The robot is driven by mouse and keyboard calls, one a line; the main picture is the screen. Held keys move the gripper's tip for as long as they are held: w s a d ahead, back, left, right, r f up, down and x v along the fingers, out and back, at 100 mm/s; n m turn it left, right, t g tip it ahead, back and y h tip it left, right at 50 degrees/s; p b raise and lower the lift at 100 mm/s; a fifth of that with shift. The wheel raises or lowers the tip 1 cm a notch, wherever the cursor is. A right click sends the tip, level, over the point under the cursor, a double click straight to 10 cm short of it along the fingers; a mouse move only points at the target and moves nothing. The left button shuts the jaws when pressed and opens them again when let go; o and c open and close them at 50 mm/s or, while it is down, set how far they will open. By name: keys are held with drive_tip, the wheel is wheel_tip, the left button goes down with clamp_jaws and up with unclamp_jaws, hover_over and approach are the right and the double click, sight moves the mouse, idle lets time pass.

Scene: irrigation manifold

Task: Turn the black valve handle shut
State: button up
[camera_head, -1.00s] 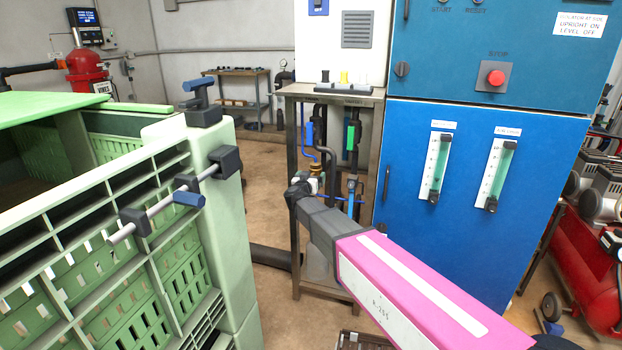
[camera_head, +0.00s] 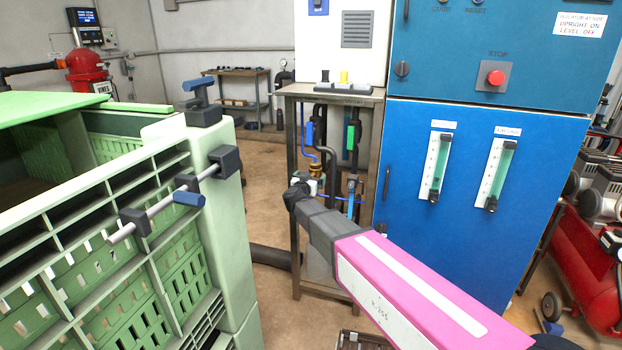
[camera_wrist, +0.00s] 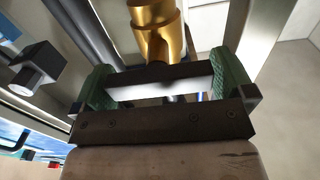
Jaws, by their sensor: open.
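A brass valve body (camera_wrist: 155,32) stands at the top of the wrist view, just beyond my gripper. It also shows small in the head view (camera_head: 316,169), above and behind my wrist. My gripper (camera_wrist: 165,85) is open, with its two green-padded fingers apart below the brass body. A dark straight bar (camera_wrist: 160,76) crosses between the fingers, in front of the valve. I cannot tell whether this bar is the black handle or part of my gripper.
A metal stand (camera_head: 293,130) frames the pipes. A blue cabinet (camera_head: 470,240) stands close on the right, and a green crate (camera_head: 215,260) on the left. A black block (camera_wrist: 36,66) lies left of the fingers in the wrist view. Floor shows between crate and stand.

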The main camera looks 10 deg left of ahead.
drive_tip(key=s, duration=0.9)
drive_tip(key=shift+s+a, duration=0.35)
drive_tip(key=shift+s, duration=0.05)
drive_tip(key=d+f+n+g+y, duration=0.35)
drive_tip(key=d+f, duration=0.25)
drive_tip(key=d, duration=0.4)
drive_tip(key=d+f+n+g+y, duration=0.2)
drive_tip(key=d+f+g+y, duration=0.25)
drive_tip(key=d, duration=0.55)
drive_tip(key=s+d+f+m+g+h, duration=0.1)
drive_tip(key=s+d+f+g+h, duration=0.1)
drive_tip(key=s+d, duration=0.3)
drive_tip(key=s+d+f+m+g+h, duration=0.2)
drive_tip(key=s+d+f+g, duration=0.2)
drive_tip(key=d, duration=0.7)
drive_tip(key=s+d+f+m+g+h, duration=0.1)
drive_tip(key=s+d+f+g+h, duration=0.1)
drive_tip(key=s+d, duration=0.4)
drive_tip(key=d+f+g, duration=0.1)
drive_tip(key=d+g, duration=0.1)
drive_tip(key=d, duration=0.1)
drive_tip(key=shift+h, duration=0.4)
drive_tip(key=shift+m, duration=0.25)
